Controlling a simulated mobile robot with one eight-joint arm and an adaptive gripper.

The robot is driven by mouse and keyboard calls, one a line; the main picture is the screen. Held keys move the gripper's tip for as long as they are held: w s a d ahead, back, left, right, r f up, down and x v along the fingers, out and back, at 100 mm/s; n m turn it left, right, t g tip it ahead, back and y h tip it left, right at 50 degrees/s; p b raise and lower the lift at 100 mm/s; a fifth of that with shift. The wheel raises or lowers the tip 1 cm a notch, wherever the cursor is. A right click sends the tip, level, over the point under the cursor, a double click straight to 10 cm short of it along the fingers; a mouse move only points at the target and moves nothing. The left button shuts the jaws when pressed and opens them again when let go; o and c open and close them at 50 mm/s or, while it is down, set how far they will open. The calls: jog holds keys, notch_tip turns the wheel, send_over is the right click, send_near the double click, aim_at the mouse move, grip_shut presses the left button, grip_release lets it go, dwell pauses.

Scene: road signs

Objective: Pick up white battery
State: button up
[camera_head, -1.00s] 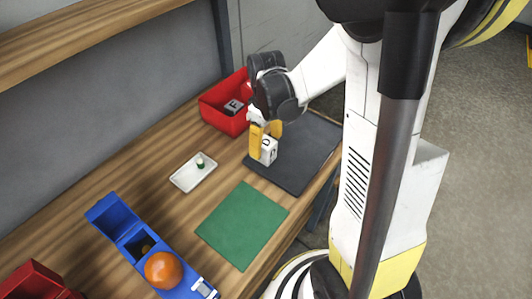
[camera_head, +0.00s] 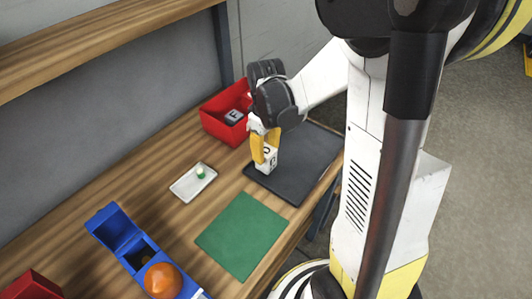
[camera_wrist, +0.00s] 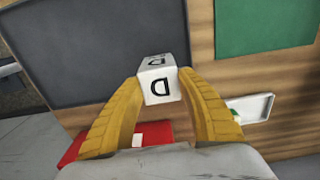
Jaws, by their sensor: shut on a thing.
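My gripper (camera_head: 265,146) has yellow fingers shut on a white block (camera_head: 268,161) with black letters. In the wrist view, the block (camera_wrist: 160,82) shows a "D" and sits between the fingertips (camera_wrist: 160,88). The block is at the dark mat (camera_head: 295,180); I cannot tell whether it touches it. A small white and green item (camera_head: 200,173) is on the white tray (camera_head: 183,190), left of my gripper. It may be the white battery, but it is too small to be sure. It is partly hidden by a finger in the wrist view.
A red bin (camera_head: 213,126) behind my gripper holds a block marked "F" (camera_head: 233,117). A green mat (camera_head: 242,235) lies in front. A blue container (camera_head: 118,228) and an orange (camera_head: 163,280) are at the front left. Bare wood surrounds the tray.

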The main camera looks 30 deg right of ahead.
notch_tip(320, 180, up, 4)
jog(key=shift+f+p, duration=0.25)
jog(key=shift+p, duration=0.45)
jog(key=s+d+r+p, duration=0.3)
jog(key=d+r, duration=0.3)
jog(key=d, duration=0.5)
jog(key=shift+d+r, duration=0.15)
jog(key=shift+r, duration=0.2)
jog(key=shift+s, duration=0.1)
